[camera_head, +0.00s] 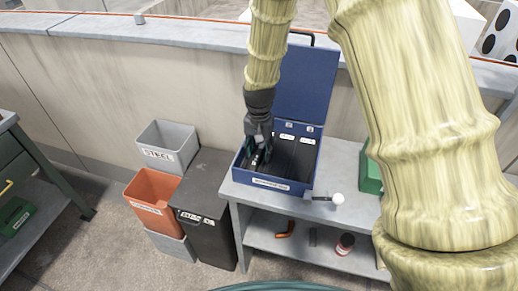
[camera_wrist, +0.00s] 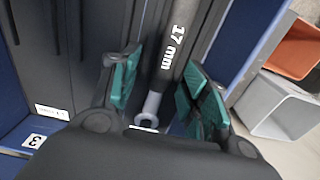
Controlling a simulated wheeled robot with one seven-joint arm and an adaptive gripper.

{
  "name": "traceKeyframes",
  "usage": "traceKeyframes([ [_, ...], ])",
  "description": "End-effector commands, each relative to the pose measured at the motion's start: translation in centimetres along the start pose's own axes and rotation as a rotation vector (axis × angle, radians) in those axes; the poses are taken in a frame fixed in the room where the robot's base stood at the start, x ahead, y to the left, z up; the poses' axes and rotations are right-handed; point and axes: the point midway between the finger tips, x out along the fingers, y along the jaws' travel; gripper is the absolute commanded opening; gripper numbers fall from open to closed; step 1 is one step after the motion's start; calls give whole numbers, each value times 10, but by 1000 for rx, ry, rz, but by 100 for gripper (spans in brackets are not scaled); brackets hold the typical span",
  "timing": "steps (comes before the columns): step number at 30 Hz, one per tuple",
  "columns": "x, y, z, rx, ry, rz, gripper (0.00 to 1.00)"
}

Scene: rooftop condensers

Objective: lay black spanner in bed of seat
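A black spanner (camera_wrist: 174,45) marked "17 mm", with a grey ring end, lies lengthwise along the black insert (camera_wrist: 95,25) of the blue case (camera_head: 305,85). My gripper (camera_wrist: 160,95) reaches down into the left part of the case in the head view (camera_head: 260,152). Its green-padded fingers stand on either side of the spanner, with a gap showing on the left side and the right pad close to it. The fingers look open. The palm hides part of the ring end, and I cannot tell how deep the spanner sits in its seat.
The case stands open on a grey bench (camera_head: 345,187), its lid raised at the back. A white knob (camera_head: 338,198) and a green box (camera_head: 370,172) are to its right. A black bin (camera_head: 208,200), orange bin (camera_head: 152,198) and grey bin (camera_head: 168,145) stand left.

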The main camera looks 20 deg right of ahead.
Motion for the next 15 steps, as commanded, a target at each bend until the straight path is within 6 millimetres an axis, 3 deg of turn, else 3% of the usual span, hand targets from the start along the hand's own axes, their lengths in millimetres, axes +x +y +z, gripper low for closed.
traceKeyframes([
  [15,-2,-3,0,-2,2,-3,51],
])
